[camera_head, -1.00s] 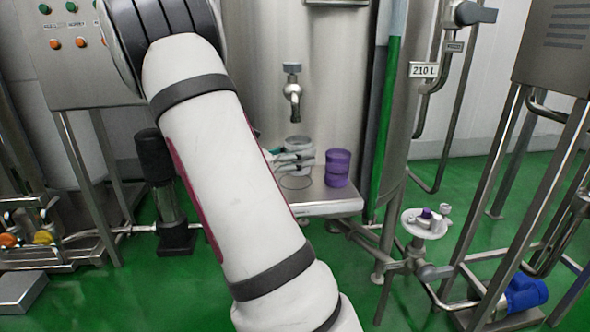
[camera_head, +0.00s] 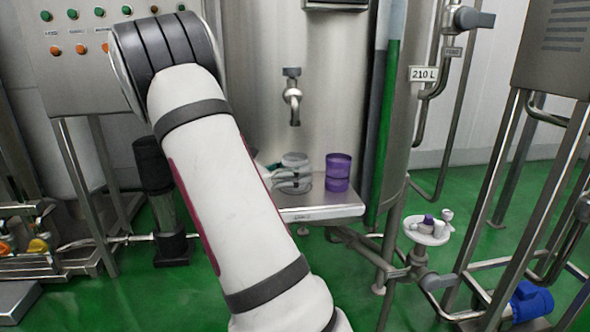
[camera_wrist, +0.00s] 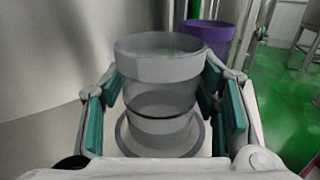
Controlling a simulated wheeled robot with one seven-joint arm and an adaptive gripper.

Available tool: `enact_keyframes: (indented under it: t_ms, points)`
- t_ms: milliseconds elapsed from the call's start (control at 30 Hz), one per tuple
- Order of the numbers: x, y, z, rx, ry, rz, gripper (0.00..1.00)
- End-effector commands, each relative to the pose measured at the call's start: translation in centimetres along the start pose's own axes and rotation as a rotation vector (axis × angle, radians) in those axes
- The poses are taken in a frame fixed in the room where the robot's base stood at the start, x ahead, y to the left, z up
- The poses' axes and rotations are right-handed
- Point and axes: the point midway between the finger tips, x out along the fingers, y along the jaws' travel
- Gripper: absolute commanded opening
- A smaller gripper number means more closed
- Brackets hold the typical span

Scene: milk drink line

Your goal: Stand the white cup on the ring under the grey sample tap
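The white cup (camera_head: 295,159) is upright below the grey sample tap (camera_head: 292,97), with a gap between rim and spout. It looks grey and translucent in the wrist view (camera_wrist: 160,72). My gripper (camera_head: 292,180) is around the cup from the left, its teal pads (camera_wrist: 210,88) against both sides, closed on it. The ring (camera_wrist: 122,138) shows around the cup's base in the wrist view. The base is at the ring or very close above it; I cannot tell whether it touches.
A purple cup (camera_head: 338,173) stands on the steel shelf (camera_head: 330,211), close to the right of the white cup. The steel tank (camera_head: 258,60) rises behind. A green level tube (camera_head: 387,120) is at the right. The shelf's front strip is clear.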

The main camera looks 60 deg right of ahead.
Motion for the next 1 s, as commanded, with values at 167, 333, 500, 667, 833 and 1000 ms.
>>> enact_keyframes:
  t_ms: [167, 333, 500, 667, 833, 1000]
  points:
    - [0.0, 0.0, 0.0, 0.0, 0.0, 0.0, 0.67]
    - [0.0, 0.0, 0.1, 0.001, 0.0, 0.0, 0.67]
    - [-1.3, 0.1, 0.4, 0.0, 0.001, 0.002, 0.67]
    - [-4.4, 0.1, 0.5, 0.0, 0.001, 0.006, 0.67]
    - [-7.9, 0.1, 0.5, 0.0, -0.001, 0.004, 0.67]
    - [-10.5, 0.0, 0.4, -0.001, 0.0, 0.002, 0.67]
